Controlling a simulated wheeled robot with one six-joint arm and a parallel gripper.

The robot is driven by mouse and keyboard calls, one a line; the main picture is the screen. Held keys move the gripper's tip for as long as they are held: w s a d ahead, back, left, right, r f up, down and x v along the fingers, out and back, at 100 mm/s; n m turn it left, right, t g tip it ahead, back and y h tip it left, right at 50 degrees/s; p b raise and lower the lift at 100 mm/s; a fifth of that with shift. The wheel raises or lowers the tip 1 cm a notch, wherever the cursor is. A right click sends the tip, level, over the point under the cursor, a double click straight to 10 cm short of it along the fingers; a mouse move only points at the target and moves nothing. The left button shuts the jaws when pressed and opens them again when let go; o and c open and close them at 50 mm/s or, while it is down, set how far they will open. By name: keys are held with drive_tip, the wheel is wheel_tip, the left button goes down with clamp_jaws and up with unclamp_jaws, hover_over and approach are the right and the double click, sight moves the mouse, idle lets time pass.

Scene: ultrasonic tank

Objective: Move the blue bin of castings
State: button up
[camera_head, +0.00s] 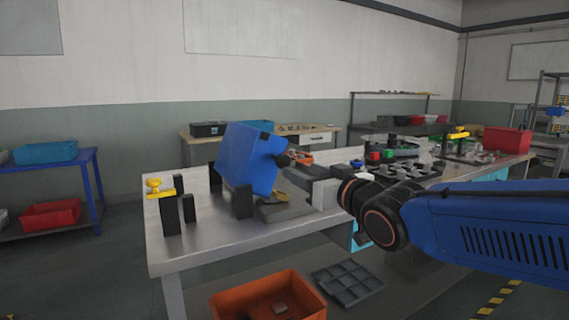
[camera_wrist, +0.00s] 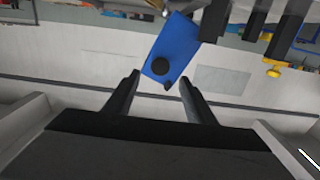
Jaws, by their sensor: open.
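A tilted blue box (camera_head: 248,158) stands on the near bench between dark upright posts. In the wrist view the blue box (camera_wrist: 178,42) has a black round knob or disc on the face toward me. I cannot see any castings inside it, nor be sure it is the task's bin. My gripper (camera_head: 292,172) is just right of the box in the head view. In the wrist view my gripper (camera_wrist: 160,77) is open, with the box beyond and between its two fingertips. Contact cannot be told.
A yellow-knobbed post fixture (camera_head: 167,205) stands at the bench's left end. A light-blue bin (camera_head: 45,152) and a red bin (camera_head: 51,214) are on the left rack.

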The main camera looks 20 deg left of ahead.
sight(284, 162)
drive_tip(key=x, duration=1)
drive_tip(key=shift+w+a, duration=0.25)
clamp_jaws()
